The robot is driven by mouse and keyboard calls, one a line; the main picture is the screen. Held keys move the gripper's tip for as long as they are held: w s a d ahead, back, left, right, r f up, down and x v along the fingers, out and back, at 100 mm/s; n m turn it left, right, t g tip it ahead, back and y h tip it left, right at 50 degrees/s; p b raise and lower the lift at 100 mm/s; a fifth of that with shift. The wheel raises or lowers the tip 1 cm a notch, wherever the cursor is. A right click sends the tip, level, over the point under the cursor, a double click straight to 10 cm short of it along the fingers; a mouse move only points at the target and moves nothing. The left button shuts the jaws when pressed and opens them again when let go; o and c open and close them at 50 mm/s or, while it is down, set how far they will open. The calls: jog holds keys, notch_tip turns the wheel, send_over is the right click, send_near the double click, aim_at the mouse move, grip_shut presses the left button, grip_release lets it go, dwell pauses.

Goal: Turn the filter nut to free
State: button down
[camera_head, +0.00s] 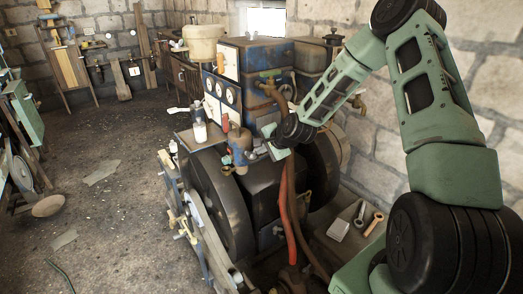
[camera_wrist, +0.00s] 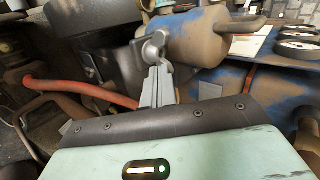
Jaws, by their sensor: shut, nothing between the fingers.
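The filter (camera_wrist: 205,38), a worn blue and tan cylinder, lies across the top middle of the wrist view. In the head view the filter (camera_head: 238,146) stands upright on the engine's front. A small grey metal fitting (camera_wrist: 154,45), which looks like the filter nut, is at the filter's left end in the wrist view. My gripper (camera_wrist: 158,72) has its fingers together just below this fitting, with nothing between them. Whether the fingertips touch it I cannot tell. In the head view my gripper (camera_head: 270,151) is close to the filter's right side.
A red hose (camera_wrist: 80,90) runs left of my fingers, and it also hangs below my arm in the head view (camera_head: 288,215). Several tools (camera_head: 372,224) lie on a ledge at lower right. The floor at left is mostly open.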

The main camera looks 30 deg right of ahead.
jog(key=shift+d, duration=0.1)
jog(key=w+n+g+y+b, duration=0.1)
jog(key=n+g+y, duration=0.1)
jog(key=n, duration=0.2)
jog(key=w+d+n+g+y+b, duration=0.1)
jog(key=w+n+g+y, duration=0.1)
jog(key=n, duration=0.3)
jog(key=w+n+g+y+b, duration=0.1)
jog(key=n+g+y, duration=0.2)
jog(key=n, duration=0.2)
jog(key=shift+w+d+y+b, duration=0.2)
jog(key=shift+w+y+b, duration=0.05)
jog(key=shift+y+b, duration=0.15)
jog(key=shift+w, duration=0.1)
dwell(0.7)
